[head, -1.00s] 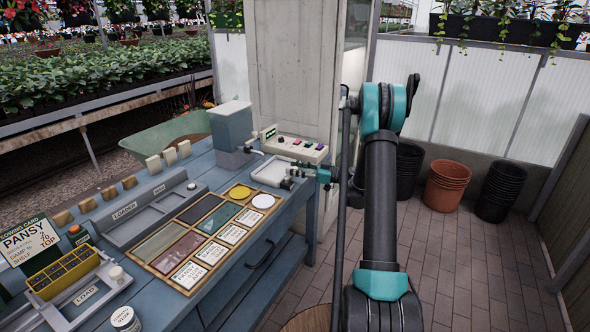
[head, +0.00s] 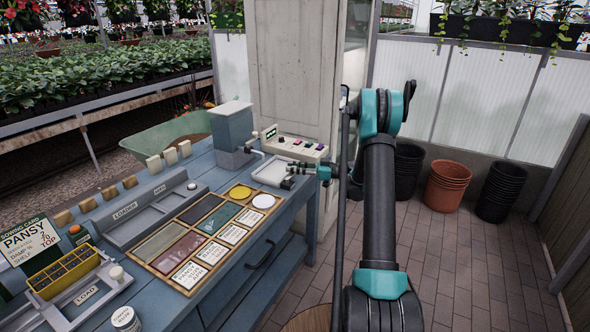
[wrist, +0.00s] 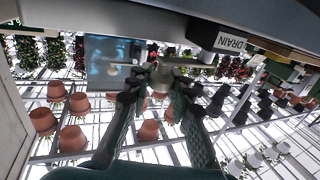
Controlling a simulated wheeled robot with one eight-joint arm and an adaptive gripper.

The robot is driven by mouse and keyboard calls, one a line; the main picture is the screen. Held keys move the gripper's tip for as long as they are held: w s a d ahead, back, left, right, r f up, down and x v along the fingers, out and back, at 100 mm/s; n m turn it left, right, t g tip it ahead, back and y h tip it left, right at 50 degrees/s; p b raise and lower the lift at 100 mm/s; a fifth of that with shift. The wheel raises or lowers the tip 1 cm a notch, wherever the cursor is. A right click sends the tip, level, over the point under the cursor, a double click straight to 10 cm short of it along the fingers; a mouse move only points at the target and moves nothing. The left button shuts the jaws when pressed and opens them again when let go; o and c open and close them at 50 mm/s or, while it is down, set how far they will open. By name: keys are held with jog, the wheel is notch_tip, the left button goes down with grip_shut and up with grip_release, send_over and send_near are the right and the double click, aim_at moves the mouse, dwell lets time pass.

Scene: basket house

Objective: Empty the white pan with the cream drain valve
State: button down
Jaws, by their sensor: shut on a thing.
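The white pan (head: 272,171) is a shallow tray at the far right end of the blue bench, beneath the grey-blue machine's spout. My gripper (head: 290,182) is at the pan's right front corner, reaching in from the right. In the wrist view its dark fingers (wrist: 158,76) close around a small pale part, which appears to be the cream drain valve (wrist: 150,69). The fingers hide much of it. A DRAIN label (wrist: 230,42) is above and to the right in that view. The pan's contents cannot be made out.
A control box (head: 296,147) with coloured buttons stands behind the pan. A framed rack of coloured panels and cards (head: 160,257) lies to its left. A grey LOADER tray (head: 127,226) is farther left. Pots (head: 446,187) stand on the floor at right.

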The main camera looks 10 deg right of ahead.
jog(key=shift+w+a+n+g, duration=0.1)
jog(key=shift+n+g, duration=0.4)
jog(key=shift+g, duration=0.2)
jog(key=c, duration=1.3)
grip_release()
jog(key=v, duration=1.2)
jog(key=shift+f, duration=0.25)
